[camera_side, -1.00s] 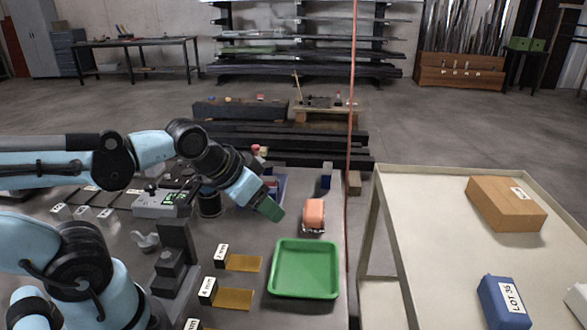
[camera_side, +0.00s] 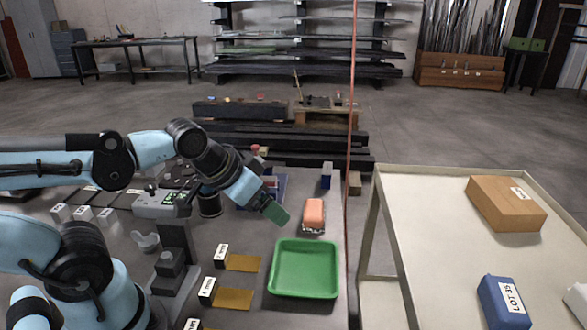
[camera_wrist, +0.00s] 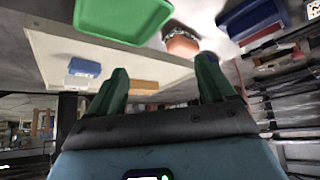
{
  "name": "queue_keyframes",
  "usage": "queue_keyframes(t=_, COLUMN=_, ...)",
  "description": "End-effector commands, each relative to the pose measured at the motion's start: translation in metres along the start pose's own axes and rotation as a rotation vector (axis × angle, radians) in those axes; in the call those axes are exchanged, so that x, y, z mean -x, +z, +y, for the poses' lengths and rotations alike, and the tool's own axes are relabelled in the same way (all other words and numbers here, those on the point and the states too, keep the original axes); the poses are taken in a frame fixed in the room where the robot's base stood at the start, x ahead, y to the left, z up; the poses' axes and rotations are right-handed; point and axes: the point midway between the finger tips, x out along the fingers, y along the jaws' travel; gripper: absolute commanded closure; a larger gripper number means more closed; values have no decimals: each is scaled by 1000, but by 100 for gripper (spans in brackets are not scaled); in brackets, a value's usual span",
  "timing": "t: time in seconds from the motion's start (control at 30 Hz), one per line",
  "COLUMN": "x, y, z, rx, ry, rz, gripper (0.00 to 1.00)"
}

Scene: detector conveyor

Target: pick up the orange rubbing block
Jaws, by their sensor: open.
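The orange rubbing block (camera_side: 314,212) sits on the grey table, just behind the green tray (camera_side: 304,290), with a silvery part under or in front of it. In the wrist view the orange block (camera_wrist: 183,43) is beyond the fingers, near the top middle. My gripper (camera_side: 274,213) is to the left of the block in the side view, above the table and apart from it. In the wrist view its two green fingers (camera_wrist: 160,78) are spread with nothing between them.
A blue bin (camera_side: 279,186) stands behind my gripper. Brass strips with labels (camera_side: 244,263) lie left of the tray. A red cable (camera_side: 349,150) hangs right of the block. A cart (camera_side: 430,235) to the right bears a brown box (camera_side: 505,204) and a blue box (camera_side: 505,302).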

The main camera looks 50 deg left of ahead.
Motion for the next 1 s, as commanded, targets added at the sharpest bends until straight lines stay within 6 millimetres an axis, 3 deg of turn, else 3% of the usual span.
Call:
queue_keyframes(t=0.33, x=1, y=-10, z=-2, rx=35, ry=-4, rz=-28, gripper=17)
queue_keyframes(t=0.67, x=-8, y=-66, z=-12, rx=255, ry=-41, rz=-204, gripper=17)
queue_keyframes(t=1.0, x=-46, y=-113, z=-28, rx=498, ry=-117, rz=-391, gripper=17)
